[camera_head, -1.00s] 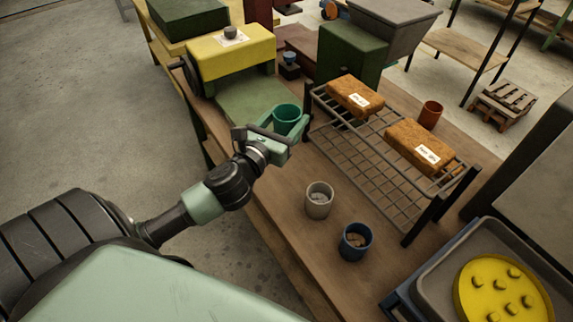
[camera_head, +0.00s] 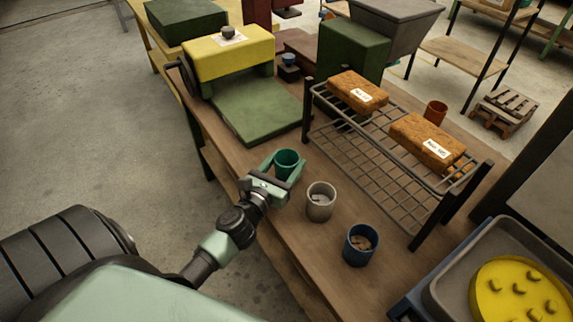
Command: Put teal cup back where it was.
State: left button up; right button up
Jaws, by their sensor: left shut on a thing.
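The teal cup (camera_head: 287,160) is upright between the fingers of my left gripper (camera_head: 284,168), which is shut on it. It is over the wooden table near its front edge, just behind and left of the grey cup. I cannot tell whether its base touches the table; the fingers hide its lower part. My right gripper is out of view.
A grey cup (camera_head: 320,203) and a blue cup (camera_head: 360,246), both with contents, stand on the table (camera_head: 290,225). A wire rack (camera_head: 375,160) holds two brown loaf-like blocks (camera_head: 427,139). A rust-red cup (camera_head: 435,112) stands behind it. A yellow-green machine (camera_head: 230,55) stands at the back left.

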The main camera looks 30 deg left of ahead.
pick_arm(q)
jog(key=shift+r, duration=0.1)
jog(key=shift+f, duration=0.2)
jog(key=o, duration=1.4)
jog(key=shift+r, duration=0.25)
jog(key=s, duration=0.3)
jog(key=s+b, duration=0.1)
jog(key=s, duration=0.3)
jog(key=s+d+b, duration=0.1)
jog(key=s, duration=0.3)
jog(key=shift+s+r, duration=0.1)
jog(key=shift+s, duration=0.05)
jog(key=shift+s+d+r, duration=0.1)
jog(key=shift+s+r, duration=0.05)
jog(key=shift+s, duration=0.25)
